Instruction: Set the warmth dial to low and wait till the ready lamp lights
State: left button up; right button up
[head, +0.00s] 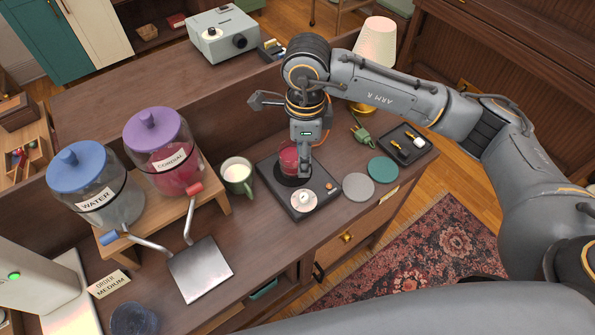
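The dark warmer (318,207) sits on the wooden counter with a glass of red drink (288,158) on its round plate. A pale round dial (304,201) is on the warmer's front part, and its setting is too small to read. A small orange-brown spot (329,186), perhaps the ready lamp, is right of the dial; I cannot tell whether it is lit. My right gripper (304,174) points down beside the glass, its fingertips close behind the dial. Its fingers look shut with nothing visible between them; contact with the dial is unclear. My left gripper is not in view.
A green mug (238,176) stands left of the warmer. Water (98,190) and cordial (165,155) dispensers stand on a wooden stand. A card (109,284) reads "ORDER MEDIUM". Grey (358,187) and green (383,170) coasters, a black tray (405,143) and a lamp (376,42) are right.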

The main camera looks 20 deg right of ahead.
jog(key=p, duration=0.2)
send_over(305, 195)
jog(key=f, duration=0.5)
jog(key=shift+s+f, duration=0.25)
jog(key=shift+f, duration=0.15)
jog(key=f, duration=0.2)
jog(key=f+p, duration=0.1)
jog(key=shift+w+f, duration=0.3)
jog(key=shift+f, duration=0.1)
notch_tip(305, 195, down, 2)
jog(key=shift+a+f+p, duration=0.1)
jog(key=shift+f+p, duration=0.05)
jog(key=shift+p, duration=0.2)
jog(key=shift+s+f, duration=0.1)
jog(key=shift+f, duration=0.55)
jog(key=shift+c, duration=1.1)
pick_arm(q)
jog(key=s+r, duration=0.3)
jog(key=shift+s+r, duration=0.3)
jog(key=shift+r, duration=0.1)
pick_arm(e)
grip_shut()
